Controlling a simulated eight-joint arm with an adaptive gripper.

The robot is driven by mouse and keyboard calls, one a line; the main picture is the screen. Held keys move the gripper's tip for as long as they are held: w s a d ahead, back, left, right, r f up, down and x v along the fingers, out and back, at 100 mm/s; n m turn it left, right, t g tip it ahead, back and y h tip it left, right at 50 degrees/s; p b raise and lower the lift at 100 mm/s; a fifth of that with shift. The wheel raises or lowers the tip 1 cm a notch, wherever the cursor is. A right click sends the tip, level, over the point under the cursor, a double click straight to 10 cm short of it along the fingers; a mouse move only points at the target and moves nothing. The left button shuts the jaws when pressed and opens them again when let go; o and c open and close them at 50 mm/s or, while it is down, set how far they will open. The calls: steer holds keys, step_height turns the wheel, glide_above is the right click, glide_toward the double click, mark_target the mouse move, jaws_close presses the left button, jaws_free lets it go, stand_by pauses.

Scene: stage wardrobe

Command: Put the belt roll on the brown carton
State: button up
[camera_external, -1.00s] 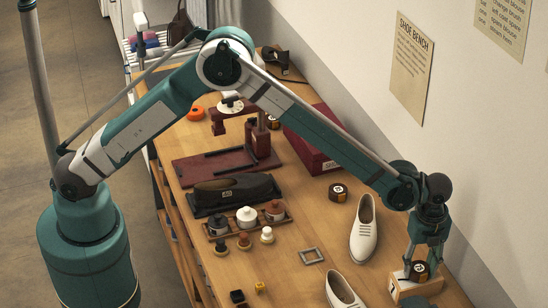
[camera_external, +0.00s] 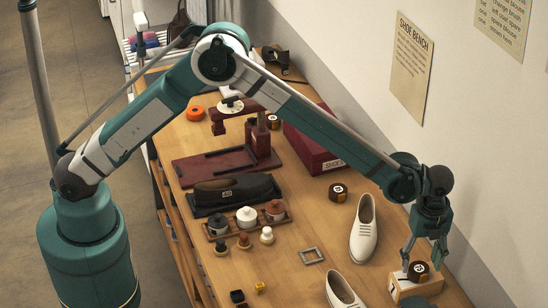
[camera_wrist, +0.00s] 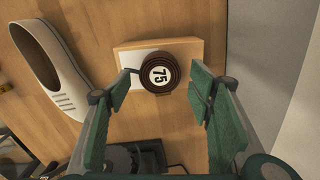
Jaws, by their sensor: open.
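A dark belt roll (camera_external: 419,270) with a white round label lies flat on a small light-brown box (camera_external: 402,293), which looks like the brown carton, at the bench's near right. In the wrist view the belt roll (camera_wrist: 158,74) shows the number 75 and rests near the front edge of the box (camera_wrist: 188,50), whose left part is white. My gripper (camera_external: 421,258) is above the roll with its fingers spread. In the wrist view my gripper (camera_wrist: 163,80) has one finger on each side of the roll, with a gap on the right; left contact cannot be told.
A white shoe (camera_external: 363,230) stands left of the box, with another (camera_external: 343,290) nearer. Another dark roll (camera_external: 338,192) lies by a dark red box (camera_external: 312,145). A square metal frame (camera_external: 311,256) lies on the bench. The wall is close on the right.

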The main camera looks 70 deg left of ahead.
mark_target(419, 268)
step_height(419, 268, up, 10)
steer(key=shift+f, duration=0.25)
stand_by(0.7)
steer(key=s+a+r+n+t, duration=0.1)
steer(key=s+a+r+n, duration=0.2)
steer(key=s+a+r, duration=0.5)
steer(key=s+a+r+n+t, duration=0.1)
steer(key=s+a+r+n, duration=0.3)
steer(key=a+r, duration=0.45)
steer(key=s+a+r+n+t, duration=0.1)
steer(key=s+a+r+n, duration=0.35)
steer(key=a, duration=0.65)
steer(key=s+a+f+n+t, duration=0.1)
steer(key=s+a+n, duration=0.2)
steer(key=s, duration=0.7)
steer(key=s+a+f+n+t, duration=0.1)
steer(key=s+a+n, duration=0.1)
steer(key=s+a, duration=0.6)
steer(key=s+a+f+n+t, duration=0.1)
steer(key=s+a, duration=0.4)
steer(key=s, duration=0.6)
steer(key=n+t, duration=0.1)
steer(key=n, duration=0.1)
steer(key=shift+s+a+f+n, duration=0.3)
steer(key=shift+s+f+n, duration=0.05)
